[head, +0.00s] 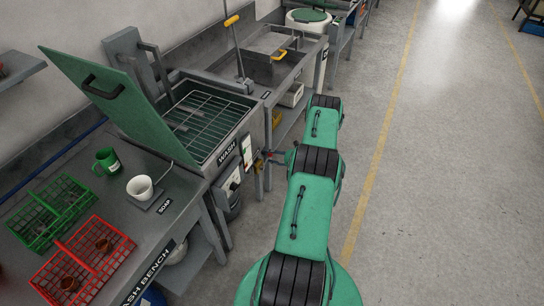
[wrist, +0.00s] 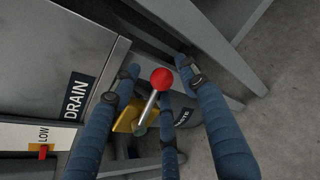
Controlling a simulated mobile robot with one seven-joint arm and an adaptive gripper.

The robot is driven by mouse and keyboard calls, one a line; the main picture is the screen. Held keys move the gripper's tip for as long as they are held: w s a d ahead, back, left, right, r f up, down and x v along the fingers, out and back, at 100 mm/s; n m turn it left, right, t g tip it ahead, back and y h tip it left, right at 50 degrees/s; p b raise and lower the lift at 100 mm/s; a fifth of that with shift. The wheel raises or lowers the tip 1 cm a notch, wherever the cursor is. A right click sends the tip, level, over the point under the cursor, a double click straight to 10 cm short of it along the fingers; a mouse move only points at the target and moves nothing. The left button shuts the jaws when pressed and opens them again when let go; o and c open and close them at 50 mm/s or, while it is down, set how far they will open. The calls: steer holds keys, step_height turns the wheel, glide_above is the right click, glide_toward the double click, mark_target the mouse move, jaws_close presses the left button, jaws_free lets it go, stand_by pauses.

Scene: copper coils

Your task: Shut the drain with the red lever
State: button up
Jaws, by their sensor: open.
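The red lever is a red ball knob (wrist: 162,79) on a short metal rod, seen at the middle of the wrist view. The rod runs down and left to a yellow fitting (wrist: 126,118) beside the DRAIN label (wrist: 76,97). My gripper (wrist: 160,68) is open, its blue fingers spread on both sides of the knob and rod. I cannot tell whether any finger touches the lever. In the head view the lever area is small, at the front side of the wash unit (head: 233,148), partly hidden by my arm.
A red LOW switch (wrist: 44,151) is at the lower left of the wrist view. A container marked WASTE (wrist: 184,117) lies below the lever. Grey bench legs (wrist: 214,45) stand close by. The wash bench holds red (head: 88,262) and green baskets (head: 50,212). The floor right of my arm is clear.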

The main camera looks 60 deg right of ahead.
jaws_close()
steer(key=shift+r, duration=0.1)
steer(key=a+r+n+h+b, duration=0.1)
steer(key=a+r+n, duration=0.1)
steer(key=a+r+n+t+h+b, duration=0.1)
steer(key=a+r+n+h, duration=0.1)
steer(key=n, duration=0.1)
steer(key=a+r+n+h, duration=0.1)
steer(key=a+r+n, duration=0.1)
steer(key=n, duration=0.1)
steer(key=shift+a+r+t+h+b, duration=0.15)
steer(key=shift+r+t+h+b, duration=0.05)
steer(key=shift+t+h+b, duration=0.2)
steer(key=a+n, duration=0.1)
steer(key=a+n+t+b, duration=0.1)
steer(key=shift+a+r+n+h, duration=0.35)
steer(key=shift+a+n+h, duration=0.05)
steer(key=shift+a+n+t, duration=0.3)
steer(key=shift+a+n, duration=0.45)
steer(key=shift+n, duration=0.05)
steer(key=shift+a, duration=0.1)
